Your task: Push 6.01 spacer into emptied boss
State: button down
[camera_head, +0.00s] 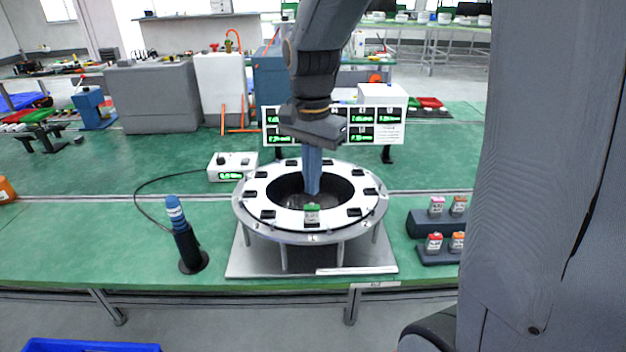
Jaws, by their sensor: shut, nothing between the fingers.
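A white round ring plate (285,218) with several dark square sockets stands on legs on the green bench. A small grey block with a green top (312,213) sits at the ring's front. Its label is too small to read, so I cannot tell if it is the 6.01 spacer. My gripper (313,190) points down over the ring's dark central opening, just behind the green-topped block. It is shut and holds nothing. I cannot tell whether its tips touch anything. Several similar blocks with pink (437,205), orange and red tops stand in two dark holders at right.
A blue-topped tool (176,213) stands in a black holder left of the ring. A white box with a green display (232,166) and a cable lies behind it. A panel of readouts (377,125) stands behind the ring. Bench space at far left front is clear.

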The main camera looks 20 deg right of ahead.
aim_at(312, 204)
jog(key=shift+r+b, duration=0.8)
jog(key=shift+r, duration=3.1)
jog(key=s+f+n, duration=0.3)
jog(key=f, duration=0.2)
jog(key=s+f+n+t, duration=0.1)
jog(key=s+f+n, duration=0.2)
jog(key=f, duration=0.3)
jog(key=s+f+n, duration=0.3)
jog(key=f+n, duration=0.2)
jog(key=f, duration=0.1)
jog(key=shift+s+f, duration=0.1)
jog(key=shift+s, duration=0.15)
